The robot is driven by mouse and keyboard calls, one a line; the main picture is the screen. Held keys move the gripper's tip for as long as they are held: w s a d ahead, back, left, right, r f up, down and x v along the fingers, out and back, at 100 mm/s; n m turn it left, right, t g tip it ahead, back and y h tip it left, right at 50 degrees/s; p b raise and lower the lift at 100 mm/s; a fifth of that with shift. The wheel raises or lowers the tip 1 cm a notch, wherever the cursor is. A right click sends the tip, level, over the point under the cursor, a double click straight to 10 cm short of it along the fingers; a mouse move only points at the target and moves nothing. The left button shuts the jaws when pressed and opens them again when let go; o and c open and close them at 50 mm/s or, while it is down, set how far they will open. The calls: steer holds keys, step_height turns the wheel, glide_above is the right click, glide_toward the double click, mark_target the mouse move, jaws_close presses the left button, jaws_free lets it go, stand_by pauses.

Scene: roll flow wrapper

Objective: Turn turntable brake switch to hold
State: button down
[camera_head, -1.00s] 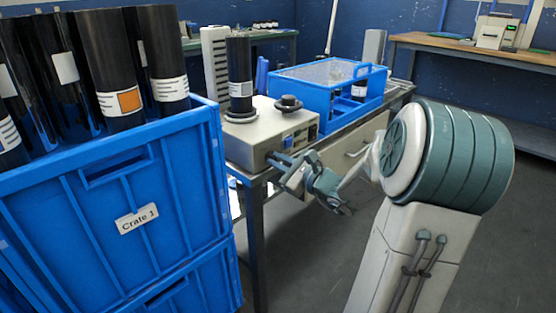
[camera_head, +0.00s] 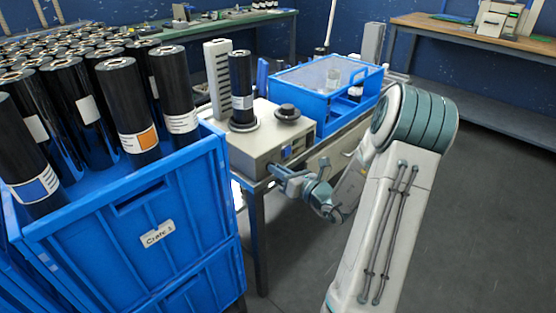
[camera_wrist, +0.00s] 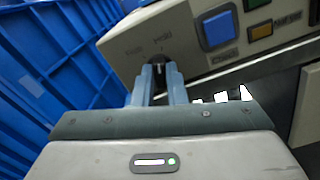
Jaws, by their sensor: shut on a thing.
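The turntable brake switch (camera_wrist: 158,62) is a small dark knob on the front panel of the beige machine (camera_head: 262,143). Two small faint labels sit above it on the panel; I cannot read them surely or tell which one the knob points to. My gripper (camera_wrist: 160,80) is shut on the knob, with one grey-blue finger on each side. In the head view my gripper (camera_head: 278,172) is at the machine's front face, and the switch is hidden there. A black roll (camera_head: 241,85) stands upright on the turntable (camera_head: 243,125) on top of the machine.
A blue button (camera_wrist: 218,29) and an amber button (camera_wrist: 261,31) sit right of the switch. A blue crate (camera_head: 150,215) of black rolls stands close on the left. A blue guard with a clear lid (camera_head: 310,75) is behind the machine. Open floor lies to the right.

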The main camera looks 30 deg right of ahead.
steer(key=shift+m+p, duration=1)
steer(key=shift+p, duration=0.1)
steer(key=shift+f, duration=0.1)
steer(key=c, duration=1.5)
jaws_free()
steer(key=shift+o, duration=0.2)
steer(key=shift+s, duration=0.1)
steer(key=p+v, duration=0.1)
steer(key=v, duration=1.2)
steer(key=shift+s, duration=0.3)
